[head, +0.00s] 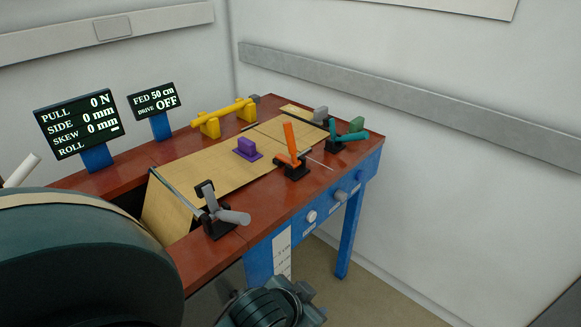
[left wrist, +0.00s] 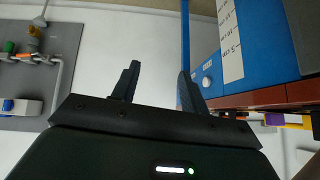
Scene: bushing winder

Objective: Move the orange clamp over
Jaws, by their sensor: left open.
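The orange clamp (head: 289,137) stands on a black base at the table's front edge, beside the tan sheet, with its handle upright. My right gripper does not show.
A purple block (head: 246,149) sits on the tan sheet (head: 205,170). A yellow bar (head: 226,115) runs along the back. Two display panels (head: 78,124) stand at left. A large dark rounded body (head: 80,260) fills the lower left. Floor right of the table is clear.

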